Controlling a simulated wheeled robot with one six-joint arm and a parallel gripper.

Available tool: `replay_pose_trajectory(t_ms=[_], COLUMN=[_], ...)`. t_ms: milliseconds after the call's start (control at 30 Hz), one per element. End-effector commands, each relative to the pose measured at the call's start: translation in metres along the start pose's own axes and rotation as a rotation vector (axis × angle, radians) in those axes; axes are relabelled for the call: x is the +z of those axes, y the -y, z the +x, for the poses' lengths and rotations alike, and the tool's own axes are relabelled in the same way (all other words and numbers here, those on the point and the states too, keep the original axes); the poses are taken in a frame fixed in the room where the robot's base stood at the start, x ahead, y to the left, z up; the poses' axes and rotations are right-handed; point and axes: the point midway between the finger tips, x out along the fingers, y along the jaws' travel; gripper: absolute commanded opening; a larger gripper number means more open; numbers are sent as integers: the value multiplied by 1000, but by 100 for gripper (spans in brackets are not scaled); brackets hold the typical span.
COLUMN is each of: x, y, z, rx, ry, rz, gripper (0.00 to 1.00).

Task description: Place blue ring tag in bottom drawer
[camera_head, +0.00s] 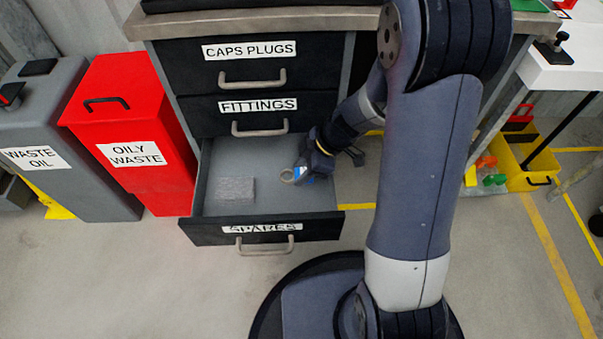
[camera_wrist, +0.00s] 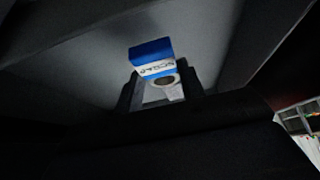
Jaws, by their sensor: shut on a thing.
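The bottom drawer (camera_head: 270,208), labelled SPARES, is pulled open below the CAPS PLUGS and FITTINGS drawers. My gripper (camera_head: 303,172) is over the right part of the open drawer. It is shut on the blue ring tag (camera_head: 300,173), which has a blue block, a white lettered band and a grey ring. In the wrist view the tag (camera_wrist: 152,58) sits between the two dark fingers (camera_wrist: 162,88), with the ring nearest them. I cannot tell whether the tag touches the drawer floor.
A grey flat block (camera_head: 236,189) lies in the left part of the drawer. The FITTINGS drawer (camera_head: 250,112) above is shut. A red OILY WASTE bin (camera_head: 130,140) and a grey WASTE OIL bin (camera_head: 60,140) stand at left. A yellow tray (camera_head: 520,165) is at right.

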Motion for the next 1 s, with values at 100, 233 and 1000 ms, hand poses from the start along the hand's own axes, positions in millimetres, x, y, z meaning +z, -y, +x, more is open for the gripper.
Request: replay_pose_trajectory(t_ms=[100, 233, 1000], x=[6, 5, 12], y=[0, 0, 0], z=[11, 10, 21], rx=[-1, 0, 1], ry=[-1, -1, 0], rz=[1, 0, 0], gripper=[14, 14, 14])
